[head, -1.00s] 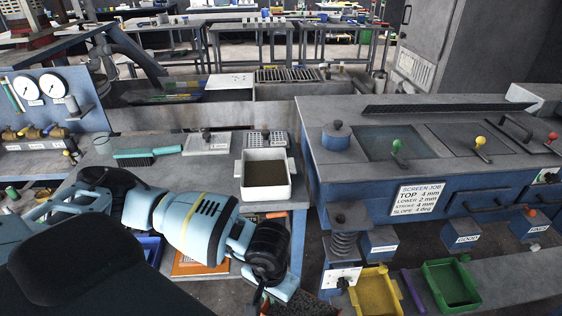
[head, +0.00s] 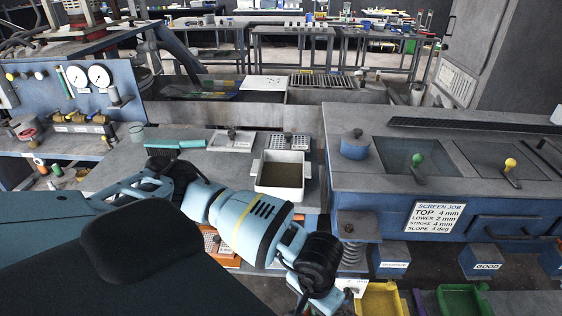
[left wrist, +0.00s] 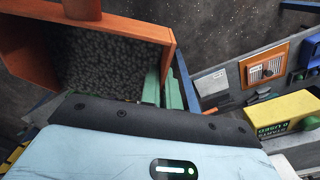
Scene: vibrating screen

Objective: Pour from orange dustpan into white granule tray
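The white granule tray (head: 259,187) stands on the grey bench in the head view, with a brown granular layer inside. My left gripper (head: 318,298) is low at the bottom of the head view, below and right of the tray, its tips cut off or hidden. In the left wrist view, the orange dustpan (left wrist: 170,50) is large at upper left and holds dark grey granules. The green fingers of my left gripper (left wrist: 161,90) are at the dustpan's right side and appear closed on it. The dustpan does not show clearly in the head view. My right gripper is not in view.
The blue screen machine (head: 350,185) stands right of the tray. A green brush (head: 178,144) lies on the bench at left. A yellow bin (head: 382,300) and a green bin (head: 462,300) sit low at right. A yellow box (left wrist: 280,115) shows in the wrist view.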

